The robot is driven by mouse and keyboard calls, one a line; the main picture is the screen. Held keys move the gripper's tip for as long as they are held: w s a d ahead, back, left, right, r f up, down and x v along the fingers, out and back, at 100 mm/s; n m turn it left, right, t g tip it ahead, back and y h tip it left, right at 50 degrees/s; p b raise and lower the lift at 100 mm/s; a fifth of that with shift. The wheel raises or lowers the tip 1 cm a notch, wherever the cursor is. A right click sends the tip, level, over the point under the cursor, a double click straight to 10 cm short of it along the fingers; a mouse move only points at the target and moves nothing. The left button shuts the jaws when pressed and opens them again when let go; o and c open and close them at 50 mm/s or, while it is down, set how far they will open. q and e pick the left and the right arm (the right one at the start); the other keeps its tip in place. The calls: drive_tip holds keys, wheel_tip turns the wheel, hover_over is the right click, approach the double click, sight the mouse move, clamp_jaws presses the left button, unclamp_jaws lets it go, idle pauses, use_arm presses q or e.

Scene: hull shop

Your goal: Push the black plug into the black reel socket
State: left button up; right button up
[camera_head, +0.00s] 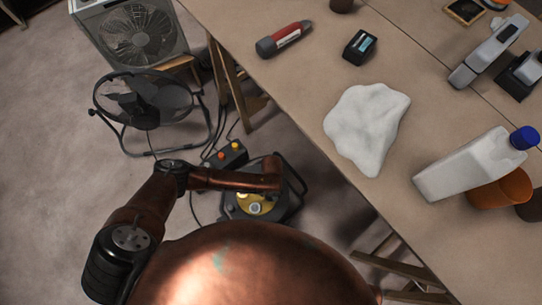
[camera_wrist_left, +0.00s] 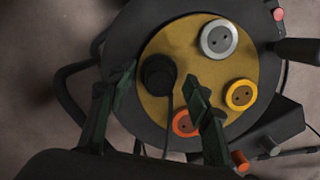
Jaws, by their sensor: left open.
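The reel (camera_wrist_left: 190,30) has a dark round rim and a yellow face with several sockets in a ring. The black plug (camera_wrist_left: 158,72) sits on the left of this face, with its dark cable running down between my fingers. The black socket cannot be seen; the plug covers the spot on the left of the ring. I cannot tell how deep the plug is. My left gripper (camera_wrist_left: 161,74) is open, its green-tinted fingers on either side of the plug, apart from it. In the head view the reel (camera_head: 284,203) is on the floor, partly under my left arm.
White (camera_wrist_left: 219,39), yellow (camera_wrist_left: 240,95) and orange-red (camera_wrist_left: 185,123) sockets are free. A dark box with coloured knobs (camera_head: 226,155) stands beside the reel. A workbench (camera_head: 300,90) edge lies to the right; a floor fan (camera_head: 148,104) stands at upper left.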

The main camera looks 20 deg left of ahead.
use_arm(q)
wheel_tip(320, 180, up, 11)
drive_tip(key=w, duration=0.1)
drive_tip(key=shift+w+a, duration=0.15)
drive_tip(key=shift+w, duration=0.15)
drive_tip(key=shift+s+f, duration=0.1)
drive_tip(key=shift+f, duration=0.1)
